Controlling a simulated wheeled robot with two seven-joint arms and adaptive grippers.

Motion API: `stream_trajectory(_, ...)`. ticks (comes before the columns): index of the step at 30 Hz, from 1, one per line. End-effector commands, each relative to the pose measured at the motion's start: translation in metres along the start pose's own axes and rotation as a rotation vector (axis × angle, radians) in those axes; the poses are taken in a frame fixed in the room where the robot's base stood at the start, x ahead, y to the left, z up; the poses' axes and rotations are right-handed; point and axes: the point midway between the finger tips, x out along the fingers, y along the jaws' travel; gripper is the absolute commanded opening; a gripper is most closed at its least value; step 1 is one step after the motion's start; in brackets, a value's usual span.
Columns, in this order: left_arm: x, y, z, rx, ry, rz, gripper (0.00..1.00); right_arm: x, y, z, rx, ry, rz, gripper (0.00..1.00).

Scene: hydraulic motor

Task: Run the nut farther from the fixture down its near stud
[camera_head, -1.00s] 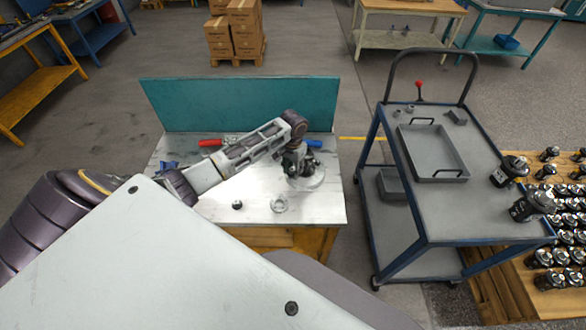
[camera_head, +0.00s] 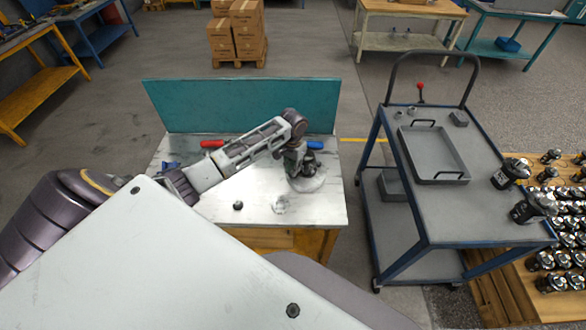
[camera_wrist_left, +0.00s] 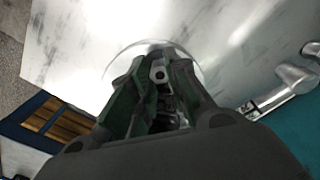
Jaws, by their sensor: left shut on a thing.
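My left gripper (camera_head: 293,160) is over the right part of the workbench, at a dark upright assembly (camera_head: 313,161) on a round, pale base (camera_head: 307,184). In the left wrist view its fingers (camera_wrist_left: 159,82) are closed around a small grey part with a dark round centre (camera_wrist_left: 159,74), which looks like the nut. The fingers hide the stud and most of the assembly. The round base shows as a pale arc behind the fingers. A small dark piece (camera_head: 238,205) lies on the bench to the left; I cannot tell what it is. My right gripper is not in view.
The workbench (camera_head: 215,210) has a teal back panel (camera_head: 240,105). Red (camera_head: 211,144) and blue (camera_head: 315,145) handles lie near the panel. A pale small thing (camera_head: 280,204) lies near the front. A cart with a grey tray (camera_head: 433,153) stands to the right.

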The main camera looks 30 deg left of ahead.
Motion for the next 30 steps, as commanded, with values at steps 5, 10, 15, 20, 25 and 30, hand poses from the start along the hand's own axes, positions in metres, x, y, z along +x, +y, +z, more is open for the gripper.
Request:
stream_trajectory(5,-0.0054,-0.0033,-0.006,-0.005,0.018,-0.004,0.0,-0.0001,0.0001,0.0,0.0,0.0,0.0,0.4)
stream_trajectory(10,-0.005,-0.0035,-0.0059,0.026,0.017,-0.005,0.0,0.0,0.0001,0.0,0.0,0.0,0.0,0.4)
stream_trajectory(15,-0.0044,-0.0036,-0.0055,0.121,0.016,-0.007,0.0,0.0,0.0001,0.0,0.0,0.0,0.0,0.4)
stream_trajectory(20,-0.0037,-0.0036,-0.005,0.222,0.014,-0.007,0.0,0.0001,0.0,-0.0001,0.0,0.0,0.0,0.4)
stream_trajectory(25,-0.0033,-0.0036,-0.0052,0.328,0.014,-0.008,0.0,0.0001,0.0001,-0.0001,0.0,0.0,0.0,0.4)
stream_trajectory(30,-0.0029,-0.0033,-0.0052,0.432,0.014,-0.008,0.0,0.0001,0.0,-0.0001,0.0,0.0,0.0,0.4)
